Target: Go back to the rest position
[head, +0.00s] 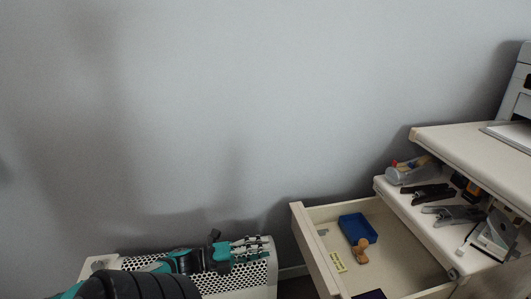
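My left gripper (252,249), dark with teal parts, is at the bottom of the head view, left of the open drawer. Its arm comes in from the bottom left. The fingers point right, with a gap between them, and nothing shows between them. It is in front of a white perforated panel (258,279); I cannot tell the distance between them. My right gripper is not in view.
A drawer (317,256) stands open, holding a blue tray (358,228), a small brown figure (361,250) and a yellow label (338,262). A shelf right of it carries a tipped pen cup (404,174) and dark desk tools (428,193). A printer (517,95) stands above.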

